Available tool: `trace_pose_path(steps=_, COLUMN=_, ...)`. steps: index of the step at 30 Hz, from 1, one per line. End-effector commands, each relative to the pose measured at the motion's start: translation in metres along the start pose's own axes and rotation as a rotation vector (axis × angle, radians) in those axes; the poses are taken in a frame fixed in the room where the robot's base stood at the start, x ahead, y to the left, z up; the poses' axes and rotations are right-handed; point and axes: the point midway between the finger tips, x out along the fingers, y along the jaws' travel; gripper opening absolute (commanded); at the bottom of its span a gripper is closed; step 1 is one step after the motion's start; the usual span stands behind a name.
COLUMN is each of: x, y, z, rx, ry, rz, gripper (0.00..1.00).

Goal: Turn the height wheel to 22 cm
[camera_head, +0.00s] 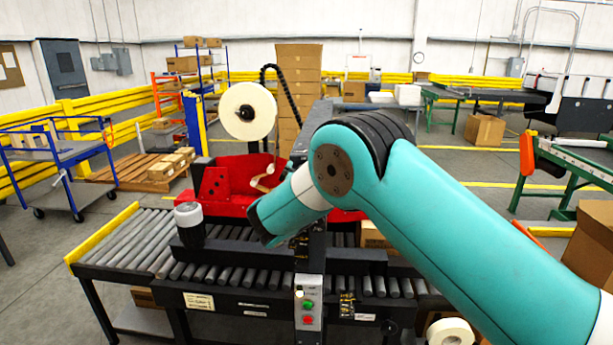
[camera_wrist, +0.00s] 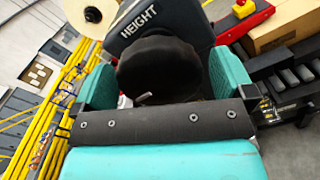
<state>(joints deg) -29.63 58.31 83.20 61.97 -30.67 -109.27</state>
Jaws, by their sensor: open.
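The height wheel (camera_wrist: 160,68) is a round black wheel in the middle of the wrist view, below a black plate (camera_wrist: 150,18) lettered HEIGHT. My gripper (camera_wrist: 162,73) is open, with one teal finger on the left of the wheel and one on the right. The wheel lies between the fingers; whether either touches it I cannot tell. A small grey peg shows at the wheel's lower edge. In the head view my arm hides the wheel and the fingers. No height scale or reading is legible in either view.
A roller conveyor (camera_head: 130,245) runs under the machine, with a tape roll (camera_head: 248,111) above. A button panel (camera_head: 308,303) with green and red buttons is on the front. A white-topped black cylinder (camera_head: 188,222) stands at left. Cardboard boxes (camera_head: 299,70) are stacked behind.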

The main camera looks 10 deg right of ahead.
Motion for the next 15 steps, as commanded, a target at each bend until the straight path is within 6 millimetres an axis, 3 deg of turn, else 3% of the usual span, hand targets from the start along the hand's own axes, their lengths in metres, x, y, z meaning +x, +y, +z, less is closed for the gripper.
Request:
trace_pose_path(steps=5, x=-0.0001, y=-0.0003, z=-0.0005, rx=0.0, ry=0.0, rz=0.0, gripper=1.0)
trace_pose_path(steps=11, x=-0.0003, y=-0.0004, z=-0.0004, rx=0.0, ry=0.001, rz=-0.001, gripper=0.56)
trace_pose_path(steps=12, x=-0.0003, y=-0.0003, z=-0.0004, rx=0.0, ry=0.001, rz=-0.001, gripper=0.52)
trace_pose_path(steps=15, x=-0.0003, y=-0.0004, z=-0.0005, rx=0.0, ry=0.001, rz=-0.001, gripper=0.52)
